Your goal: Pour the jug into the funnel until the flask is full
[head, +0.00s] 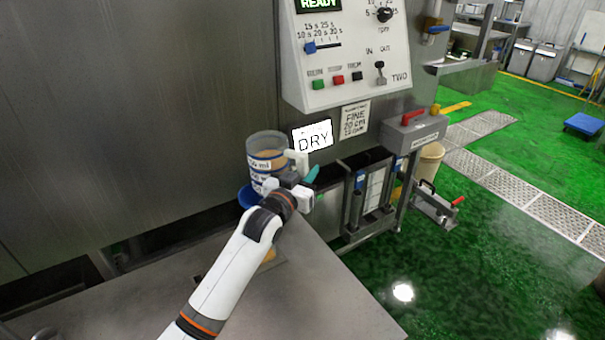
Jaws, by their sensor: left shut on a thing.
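A clear jug (266,146) with white printed bands and tan liquid inside stands out in front of the steel wall. It looks close to upright. My left gripper (292,184) is shut on the jug at its white handle side, and the fingers partly hide the handle. A blue funnel (246,196) shows just below and left of the jug, partly covered by it and by my arm. A small yellow-orange patch shows beside my forearm; I cannot tell whether it is the flask, which is otherwise hidden. My right gripper is not in view.
A steel table (330,300) lies below my arm, mostly bare. A control panel (345,55) and a DRY sign (312,136) are on the machine behind. A grey box with a red handle (413,130) is to the right, above green floor.

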